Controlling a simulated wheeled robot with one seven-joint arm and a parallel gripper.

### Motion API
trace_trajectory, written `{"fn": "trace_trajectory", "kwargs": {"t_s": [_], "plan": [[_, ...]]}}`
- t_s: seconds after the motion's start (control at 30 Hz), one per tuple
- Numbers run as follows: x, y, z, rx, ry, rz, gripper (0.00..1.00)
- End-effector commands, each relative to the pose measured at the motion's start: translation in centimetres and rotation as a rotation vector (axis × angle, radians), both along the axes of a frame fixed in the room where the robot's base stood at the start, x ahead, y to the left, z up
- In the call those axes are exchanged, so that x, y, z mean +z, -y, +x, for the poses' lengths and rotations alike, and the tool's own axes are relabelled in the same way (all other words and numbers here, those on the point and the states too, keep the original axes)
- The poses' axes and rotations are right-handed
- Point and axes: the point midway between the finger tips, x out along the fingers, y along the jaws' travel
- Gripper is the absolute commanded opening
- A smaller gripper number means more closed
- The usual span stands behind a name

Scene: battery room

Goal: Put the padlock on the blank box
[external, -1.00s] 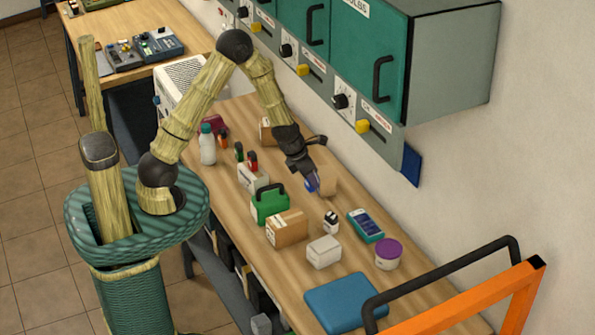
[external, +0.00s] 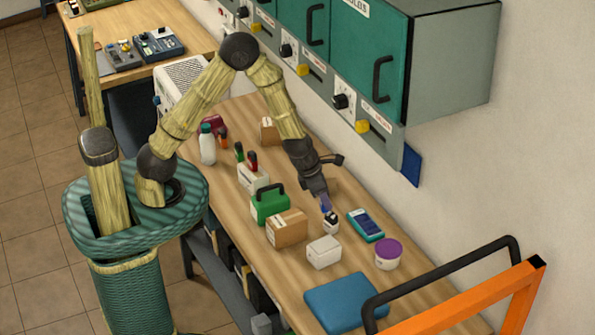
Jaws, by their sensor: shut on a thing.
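My gripper (external: 325,204) is above the middle of the table, pointing down, shut on a small blue thing, probably the padlock (external: 326,209). It is too small to make out its shape, and the fingers partly hide it. A plain white box (external: 323,253) with no visible marking stands nearer the front, below my gripper in the picture.
A small black-and-white item (external: 331,224) stands right below my gripper in the picture. Around are a labelled cardboard box (external: 287,230), a green case (external: 270,206), a teal meter (external: 365,225), a purple-lidded tub (external: 388,254) and a blue mat (external: 345,303). Cabinets (external: 350,50) overhang the back.

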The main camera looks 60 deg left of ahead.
Motion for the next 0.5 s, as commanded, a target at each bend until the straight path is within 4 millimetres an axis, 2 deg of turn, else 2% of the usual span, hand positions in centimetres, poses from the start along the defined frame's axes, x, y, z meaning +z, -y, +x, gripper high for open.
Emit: {"fn": "trace_trajectory", "kwargs": {"t_s": [0.03, 0.1, 0.2, 0.5], "plan": [[0.8, 1.4, -0.6, -0.026, 0.003, -0.001, 0.11], [1.3, 2.9, -1.3, -0.05, 0.003, -0.004, 0.11], [1.7, 4.2, -2.0, -0.075, 0.003, -0.006, 0.11], [1.8, 4.9, -2.4, -0.085, 0.003, -0.008, 0.11]]}}
